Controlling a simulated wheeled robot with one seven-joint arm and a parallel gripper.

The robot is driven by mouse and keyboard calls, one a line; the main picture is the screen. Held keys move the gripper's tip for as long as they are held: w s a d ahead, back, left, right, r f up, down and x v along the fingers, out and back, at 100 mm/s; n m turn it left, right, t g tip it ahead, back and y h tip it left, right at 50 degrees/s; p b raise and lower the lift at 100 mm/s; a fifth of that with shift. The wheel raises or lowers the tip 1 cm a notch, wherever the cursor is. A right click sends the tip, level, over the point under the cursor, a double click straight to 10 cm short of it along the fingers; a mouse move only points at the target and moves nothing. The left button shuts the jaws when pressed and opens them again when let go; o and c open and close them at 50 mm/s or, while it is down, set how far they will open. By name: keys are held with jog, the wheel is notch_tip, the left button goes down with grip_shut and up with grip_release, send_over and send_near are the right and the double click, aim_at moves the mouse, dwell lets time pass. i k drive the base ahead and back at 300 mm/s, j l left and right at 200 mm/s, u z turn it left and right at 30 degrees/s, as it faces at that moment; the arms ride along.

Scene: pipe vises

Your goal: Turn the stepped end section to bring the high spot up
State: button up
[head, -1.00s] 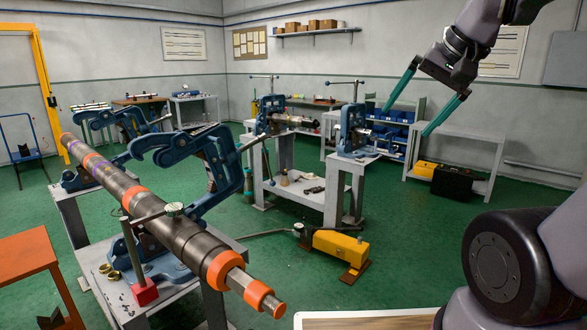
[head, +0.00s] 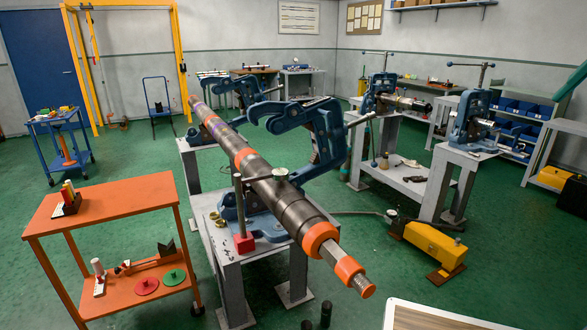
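A long dark pipe string (head: 265,185) lies across blue vises, running from the far left toward me. Its near end is a stepped end section (head: 350,272) that narrows past orange bands to a thin tip. The open blue vise jaw (head: 320,135) stands up behind the pipe. A dial gauge (head: 280,174) sits at the pipe on a post with a red base (head: 244,242). The high spot cannot be made out. Only a green finger of my gripper (head: 574,80) shows at the right edge, well apart from the pipe.
An orange cart (head: 100,205) with small tools stands at left. A yellow foot pump (head: 434,246) lies on the floor at right. More vises on grey stands (head: 465,160) are behind. A wooden-topped surface (head: 420,316) is at the bottom.

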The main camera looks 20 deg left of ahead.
aim_at(313, 232)
jog(key=j+u, duration=0.25)
jog(key=j, duration=0.8)
jog(key=i+j+u, duration=0.15)
jog(key=j, duration=0.25)
jog(key=i+j+u, duration=0.15)
jog(key=i+j, duration=0.2)
